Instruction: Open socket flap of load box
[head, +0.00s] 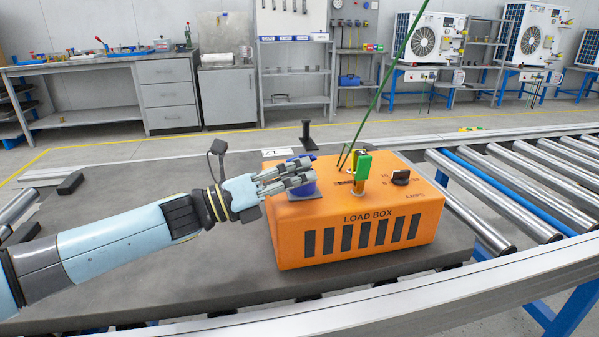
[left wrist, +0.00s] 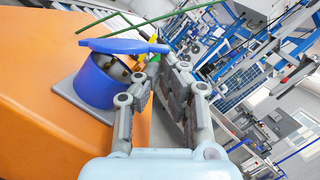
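The orange load box (head: 360,232) sits on the dark bench top, with its vented front facing me. Its blue socket (head: 301,184) is on the left of the top face, partly hidden by my fingers. In the left wrist view the round blue socket body (left wrist: 97,84) stands on a grey plate. Its blue flap (left wrist: 118,46) is raised a little, with a gap showing the dark inside. My left gripper (head: 312,168) is at the socket, its fingers partly apart. In the left wrist view its fingertips (left wrist: 163,60) are by the flap's tab; contact is unclear. My right gripper is not in view.
A green-and-yellow connector (head: 361,168) with a green cable rises beside the socket. A black knob (head: 400,177) is further right. A black post (head: 307,135) stands behind the box. A roller conveyor (head: 500,195) runs along the right. The bench left of the box is mostly clear.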

